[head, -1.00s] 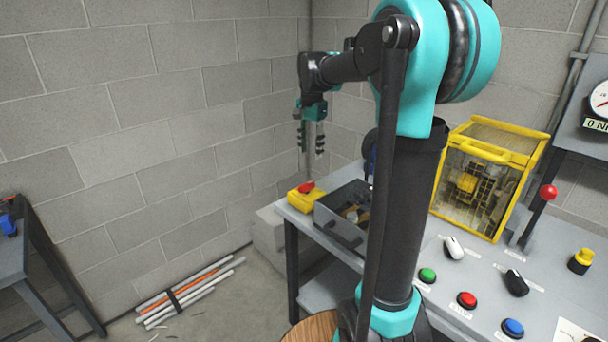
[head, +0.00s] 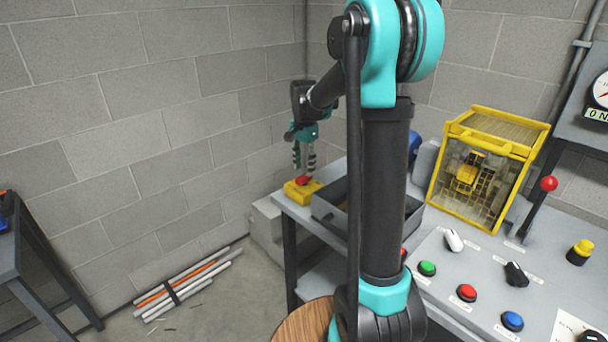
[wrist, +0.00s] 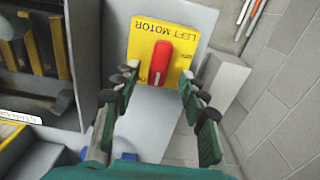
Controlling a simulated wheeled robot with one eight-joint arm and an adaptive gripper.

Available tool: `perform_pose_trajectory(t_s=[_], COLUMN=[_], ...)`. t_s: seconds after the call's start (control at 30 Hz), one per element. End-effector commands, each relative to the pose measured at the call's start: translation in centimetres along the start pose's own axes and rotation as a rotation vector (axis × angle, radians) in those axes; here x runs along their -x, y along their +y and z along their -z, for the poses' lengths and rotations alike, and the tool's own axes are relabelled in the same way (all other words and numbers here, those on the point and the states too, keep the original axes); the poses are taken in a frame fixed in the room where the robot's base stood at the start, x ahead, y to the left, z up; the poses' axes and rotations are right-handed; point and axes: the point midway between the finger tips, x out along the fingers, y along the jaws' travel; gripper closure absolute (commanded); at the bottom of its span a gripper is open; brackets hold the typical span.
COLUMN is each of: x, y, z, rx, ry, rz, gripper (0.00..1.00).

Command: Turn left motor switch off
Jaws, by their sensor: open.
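The left motor switch is a yellow box (head: 293,196) with a red handle (head: 305,181) at the left end of the grey bench. In the wrist view, the yellow box (wrist: 141,47) reads "LEFT MOTOR" upside down, and its red handle (wrist: 160,62) stands lengthwise in the picture. My gripper (head: 304,168) is just above the switch, pointing down. In the wrist view my gripper (wrist: 160,82) is open, with one finger on each side of the red handle's near end. I cannot tell whether either finger touches it.
A grey open tray (head: 335,209) stands right beside the switch. A yellow-framed machine guard (head: 490,165) is farther right, with several buttons and toggles in front. The block wall (head: 150,110) is behind. Pipes (head: 185,290) lie on the floor at left.

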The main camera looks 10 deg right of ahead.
Motion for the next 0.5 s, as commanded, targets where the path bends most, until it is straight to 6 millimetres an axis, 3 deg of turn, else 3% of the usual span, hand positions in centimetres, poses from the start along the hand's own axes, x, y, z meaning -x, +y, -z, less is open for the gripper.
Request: perform_pose_trajectory(t_s=[0.2, 0.5], x=[-2.8, -3.6], y=[0.0, 0.0], z=[0.0, 0.0], rx=[0.000, 0.000], ry=[0.000, 0.000], rz=[0.000, 0.000], gripper=[0.57, 0.57])
